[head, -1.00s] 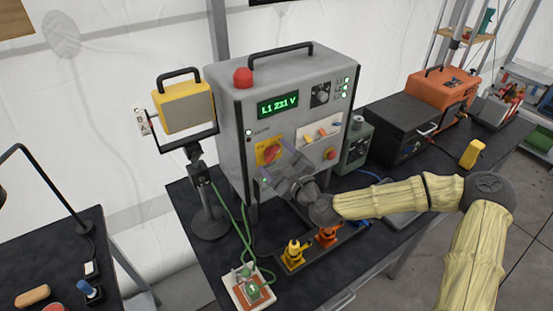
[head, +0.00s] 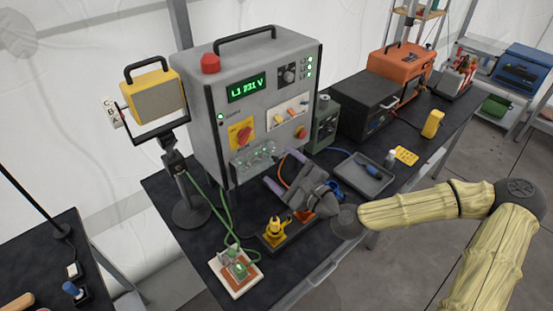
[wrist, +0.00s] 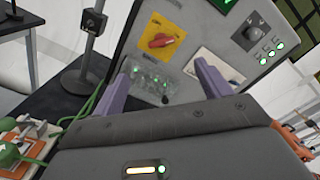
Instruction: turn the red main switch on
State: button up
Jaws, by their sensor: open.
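The red main switch (head: 243,135) is a rotary knob on a yellow plate on the front of the grey power cabinet (head: 205,144). Its handle looks slanted in the head view and nearly level across the plate in the wrist view (wrist: 160,40). My gripper (head: 284,169) is open and empty, with its purple fingers apart. It is in front of the cabinet, below and to the right of the switch, and not touching it. In the wrist view my gripper (wrist: 161,72) points at the panel, with the switch above the gap between the fingertips.
Below the switch is a clear cover (head: 256,157) with several lit green lamps. The display (head: 247,87) glows green. Yellow and orange plugs stand on the bench below my gripper. A yellow work lamp (head: 155,95) stands left.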

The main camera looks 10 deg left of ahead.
jog(key=v, duration=0.3)
jog(key=shift+s, duration=0.1)
jog(key=shift+d, duration=0.15)
jog(key=s+f+n+g+h, duration=0.5)
jog(key=f+n, duration=0.3)
jog(key=f, duration=0.4)
jog(key=s+d+f+n+g+h, duration=0.2)
jog(key=d+f+n+h, duration=0.15)
jog(key=d, duration=0.35)
jog(key=s+d+r+n+h, duration=0.2)
jog(key=d+r, duration=0.4)
jog(key=d, duration=0.3)
jog(key=s+d+r+n+h, duration=0.2)
jog(key=d+r, duration=0.4)
jog(key=d, duration=0.3)
jog(key=shift+s+r+g+h, duration=0.2)
jog(key=shift+s+g+h, duration=0.35)
jog(key=shift+h, duration=0.6)
